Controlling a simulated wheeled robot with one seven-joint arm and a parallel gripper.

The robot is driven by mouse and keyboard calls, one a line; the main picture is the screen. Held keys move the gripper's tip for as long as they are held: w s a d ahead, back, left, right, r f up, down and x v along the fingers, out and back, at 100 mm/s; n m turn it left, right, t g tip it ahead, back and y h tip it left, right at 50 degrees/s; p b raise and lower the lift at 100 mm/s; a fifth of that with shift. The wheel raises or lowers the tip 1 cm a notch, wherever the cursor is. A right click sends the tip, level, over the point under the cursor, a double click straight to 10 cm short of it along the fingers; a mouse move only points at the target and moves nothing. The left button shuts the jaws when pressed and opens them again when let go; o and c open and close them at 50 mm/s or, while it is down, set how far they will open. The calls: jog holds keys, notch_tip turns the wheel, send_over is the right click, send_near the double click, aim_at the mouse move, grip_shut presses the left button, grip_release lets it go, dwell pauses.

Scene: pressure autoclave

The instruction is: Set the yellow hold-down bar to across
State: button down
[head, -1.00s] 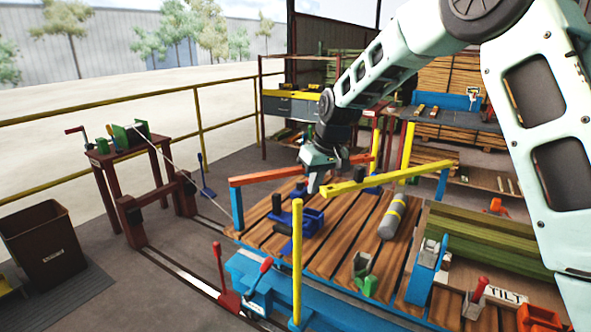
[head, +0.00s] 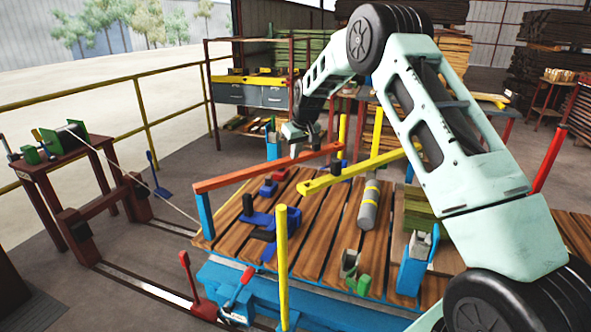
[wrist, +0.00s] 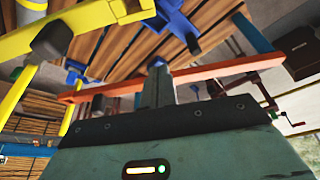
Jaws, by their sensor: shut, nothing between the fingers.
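The yellow hold-down bar (head: 370,166) lies at a slant above the slatted wooden deck, with a black knob (head: 336,168) near its left end. That end stands apart from the top of the near yellow post (head: 281,250). The bar's right end is hidden behind my arm. In the wrist view the yellow bar (wrist: 88,24) crosses the upper left, its dark knob (wrist: 50,40) hanging near. My gripper (head: 297,150) is shut and empty, close to the red bar (head: 260,167) and apart from the yellow one. Its fingers show in the wrist view (wrist: 158,75), in front of the red bar.
The red bar runs from a blue post (head: 205,213) to a far yellow post (head: 343,132). A grey cylinder (head: 368,208) and blue clamp parts (head: 275,220) lie on the deck. A blue block (head: 412,262) stands at its near right. A yellow railing borders the left.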

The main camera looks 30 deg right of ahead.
notch_tip(320, 180, down, 9)
jog(key=p, duration=0.4)
jog(key=shift+s, duration=0.45)
